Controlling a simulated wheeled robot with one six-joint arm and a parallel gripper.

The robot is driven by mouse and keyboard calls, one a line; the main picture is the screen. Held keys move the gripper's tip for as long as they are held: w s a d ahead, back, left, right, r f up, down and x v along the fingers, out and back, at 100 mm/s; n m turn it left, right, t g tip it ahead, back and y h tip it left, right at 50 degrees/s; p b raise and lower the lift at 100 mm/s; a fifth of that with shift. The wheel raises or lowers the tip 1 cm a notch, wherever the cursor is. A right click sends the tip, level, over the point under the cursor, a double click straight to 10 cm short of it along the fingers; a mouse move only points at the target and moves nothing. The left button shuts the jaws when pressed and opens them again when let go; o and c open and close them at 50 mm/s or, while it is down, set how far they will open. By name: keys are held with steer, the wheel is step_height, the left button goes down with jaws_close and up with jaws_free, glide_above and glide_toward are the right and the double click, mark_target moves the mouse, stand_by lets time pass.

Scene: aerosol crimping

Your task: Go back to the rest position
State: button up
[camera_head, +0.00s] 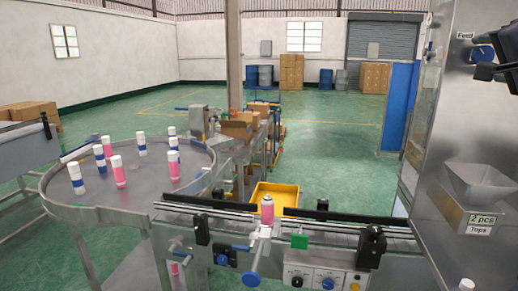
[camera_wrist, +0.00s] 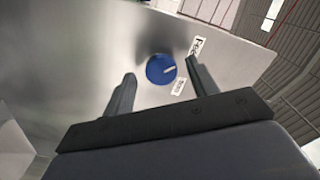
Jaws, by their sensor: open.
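My gripper (camera_wrist: 160,85) is open and empty in the wrist view, its two dark fingers apart. Between and just beyond the fingertips is a blue round Feed knob (camera_wrist: 160,69) on a metal panel. I cannot tell how far the fingertips are from it. In the head view part of my gripper (camera_head: 497,66) shows at the upper right edge, close to the same knob (camera_head: 483,52) on the steel machine (camera_head: 445,140).
A steel hopper (camera_head: 482,183) labelled "2 pcs Tops" sticks out below the knob. A conveyor (camera_head: 340,222) carries a pink can (camera_head: 267,209). A round table (camera_head: 125,200) at left holds several cans. A yellow bin (camera_head: 277,195) stands behind the conveyor. Green floor is open beyond.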

steer(key=b+v, duration=0.2)
steer(key=v, duration=0.8)
steer(key=p+x, duration=0.3)
steer(key=x, duration=0.8)
steer(key=shift+w+r, duration=0.1)
steer(key=shift+w+r+m+p, duration=0.1)
steer(key=shift+w+m+p, duration=0.05)
steer(key=shift+m+p, duration=0.75)
steer(key=shift+m, duration=0.5)
steer(key=shift+m+p, duration=0.65)
steer(key=shift+m, duration=0.45)
steer(key=m+p, duration=0.3)
steer(key=m, duration=0.1)
steer(key=shift+r, duration=0.15)
steer(key=m+p, duration=0.4)
steer(key=m, duration=0.2)
steer(key=shift+r, duration=0.1)
steer(key=shift+m+p, duration=0.85)
steer(key=shift+m, duration=0.35)
steer(key=shift+s+m, duration=0.3)
steer(key=shift+m, duration=0.1)
steer(key=shift+f+b+v, duration=0.25)
steer(key=shift+b+v, duration=0.25)
steer(key=shift+v, duration=0.75)
